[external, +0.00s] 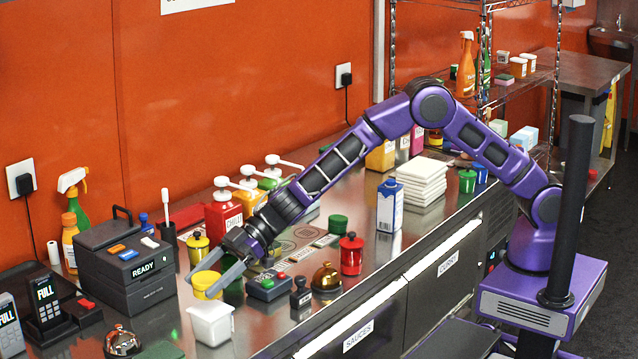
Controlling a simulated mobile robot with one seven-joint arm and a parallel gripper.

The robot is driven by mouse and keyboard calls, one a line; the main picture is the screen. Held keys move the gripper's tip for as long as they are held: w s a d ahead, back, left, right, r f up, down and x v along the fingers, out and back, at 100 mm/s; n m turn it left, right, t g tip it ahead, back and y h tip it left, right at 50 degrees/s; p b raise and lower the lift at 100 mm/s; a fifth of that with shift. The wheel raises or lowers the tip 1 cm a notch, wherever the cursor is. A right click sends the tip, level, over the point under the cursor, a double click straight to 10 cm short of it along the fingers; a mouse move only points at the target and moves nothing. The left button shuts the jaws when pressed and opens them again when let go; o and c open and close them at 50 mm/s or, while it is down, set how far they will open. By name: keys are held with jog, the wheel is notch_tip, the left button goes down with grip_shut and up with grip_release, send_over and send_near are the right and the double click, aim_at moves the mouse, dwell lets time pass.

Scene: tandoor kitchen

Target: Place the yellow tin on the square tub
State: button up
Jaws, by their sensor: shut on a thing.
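The yellow tin (207,285) is a short yellow cylinder with a paler top. My gripper (200,283) is shut on it, one finger on each side, and the tin looks upright. The square tub (212,326) is white, with a rim and tapering walls, and stands near the front edge of the counter. The tin appears just behind and above the tub's far rim in the picture. I cannot tell whether the two touch.
A black READY box (128,275) stands left of the tub. A control box with coloured buttons (268,287), a dark stamp (300,294) and a brass bell (326,277) stand to the right. A yellow knobbed canister (198,249) is close behind my gripper.

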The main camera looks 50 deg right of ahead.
jog(key=shift+f+b, duration=0.3)
jog(key=shift+f, duration=1.35)
jog(key=shift+f, duration=0.2)
jog(key=o, duration=1.4)
jog(key=shift+c, duration=0.2)
jog(key=shift+r, duration=0.15)
jog(key=shift+d+r, duration=0.15)
jog(key=shift+d, duration=0.05)
jog(key=v, duration=1.1)
jog(key=shift+d, duration=0.3)
jog(key=shift+r, duration=0.1)
